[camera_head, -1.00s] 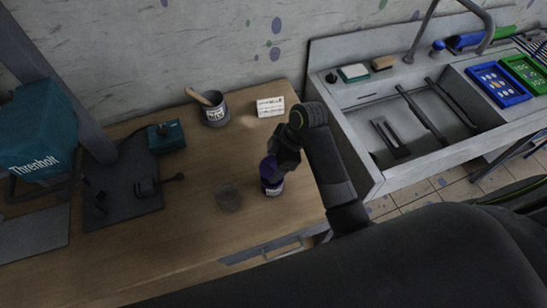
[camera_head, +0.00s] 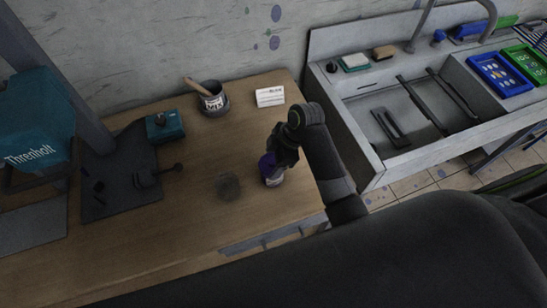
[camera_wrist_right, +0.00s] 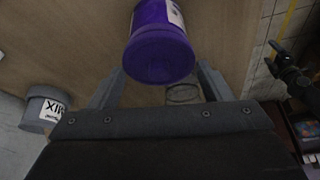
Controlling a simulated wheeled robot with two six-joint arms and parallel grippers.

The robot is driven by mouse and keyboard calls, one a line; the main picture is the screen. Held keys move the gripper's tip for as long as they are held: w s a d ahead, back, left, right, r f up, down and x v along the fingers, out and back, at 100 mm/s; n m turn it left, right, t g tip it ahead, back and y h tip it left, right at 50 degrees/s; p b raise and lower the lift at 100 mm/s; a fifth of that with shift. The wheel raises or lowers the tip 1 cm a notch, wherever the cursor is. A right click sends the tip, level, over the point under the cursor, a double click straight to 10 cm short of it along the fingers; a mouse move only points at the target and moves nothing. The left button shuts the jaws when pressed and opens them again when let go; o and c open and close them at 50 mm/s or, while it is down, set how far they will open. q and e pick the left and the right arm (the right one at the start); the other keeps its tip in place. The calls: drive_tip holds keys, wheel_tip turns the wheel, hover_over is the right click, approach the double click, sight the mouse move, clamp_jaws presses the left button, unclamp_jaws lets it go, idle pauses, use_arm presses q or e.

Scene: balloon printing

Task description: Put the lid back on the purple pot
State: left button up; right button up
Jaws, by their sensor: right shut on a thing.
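The purple pot (camera_head: 275,180) stands on the wooden table near its right end, its white label partly showing. The purple lid (camera_head: 266,165) is at the pot's top, touching or very close to it; whether it is fully seated cannot be told. My right gripper (camera_head: 273,160) is over the pot, shut on the lid and partly covering it. In the right wrist view the lid (camera_wrist_right: 160,62) lies between the two fingers, with the purple pot (camera_wrist_right: 150,14) directly beyond it. My left gripper is not in view.
A dark round disc or dish (camera_head: 228,186) lies left of the pot. A grey mixing pot (camera_head: 213,102) with a wooden-handled tool and a white card (camera_head: 270,96) stand at the back. A teal press (camera_head: 38,130) is at left; the sink (camera_head: 420,115) is at right.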

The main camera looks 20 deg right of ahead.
drive_tip(key=shift+p, duration=0.6)
idle(0.8)
drive_tip(key=shift+f, duration=0.15)
idle(1.4)
drive_tip(key=o, duration=1)
drive_tip(key=shift+o, duration=0.4)
drive_tip(key=shift+r, duration=3.55)
clamp_jaws()
